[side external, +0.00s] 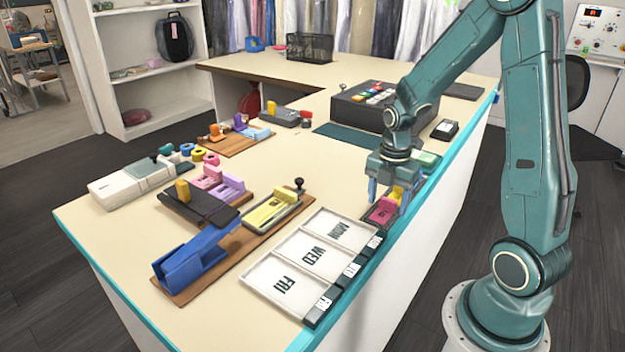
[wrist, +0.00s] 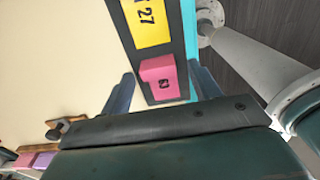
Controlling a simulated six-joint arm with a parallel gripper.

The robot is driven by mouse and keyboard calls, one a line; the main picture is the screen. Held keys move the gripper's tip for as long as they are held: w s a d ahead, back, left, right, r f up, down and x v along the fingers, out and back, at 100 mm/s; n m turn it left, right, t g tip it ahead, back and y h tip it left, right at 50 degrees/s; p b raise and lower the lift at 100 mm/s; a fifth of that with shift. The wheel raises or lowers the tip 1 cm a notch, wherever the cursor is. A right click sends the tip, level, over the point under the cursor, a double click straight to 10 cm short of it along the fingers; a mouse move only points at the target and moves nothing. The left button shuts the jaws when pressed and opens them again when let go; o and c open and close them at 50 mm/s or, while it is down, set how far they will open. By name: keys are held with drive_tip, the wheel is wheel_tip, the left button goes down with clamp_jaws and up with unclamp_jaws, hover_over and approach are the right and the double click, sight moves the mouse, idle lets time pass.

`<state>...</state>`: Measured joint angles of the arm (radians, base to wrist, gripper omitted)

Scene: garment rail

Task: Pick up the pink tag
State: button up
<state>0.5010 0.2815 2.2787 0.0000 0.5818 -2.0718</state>
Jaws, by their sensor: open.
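The pink tag (side external: 382,211) lies in a dark holder (side external: 401,215) near the counter's right edge, beside the MON compartment. In the wrist view the pink tag (wrist: 158,76) shows dark print and sits at the near end of the dark holder (wrist: 188,45). A yellow tag (wrist: 147,20) with 27 on it lies farther along that holder. My gripper (side external: 391,191) is open over the pink tag. In the wrist view my gripper (wrist: 163,88) has one finger on each side of the pink tag, with nothing held. Whether the fingers touch it cannot be told.
A white tray (side external: 247,281) marked MON, WED and FRI stands just left of the holder. A dark box with coloured buttons (side external: 362,108) stands behind. A wooden board (side external: 229,263) with a blue dispenser (side external: 195,260) is at front left. The counter's middle is clear.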

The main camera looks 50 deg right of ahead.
drive_tip(key=c, duration=1.1)
drive_tip(key=shift+o, duration=0.2)
drive_tip(key=shift+r, duration=0.2)
wheel_tip(320, 180, up, 20)
drive_tip(key=shift+f, duration=0.15)
idle(0.5)
wheel_tip(320, 180, up, 5)
hover_over(388, 201)
idle(0.9)
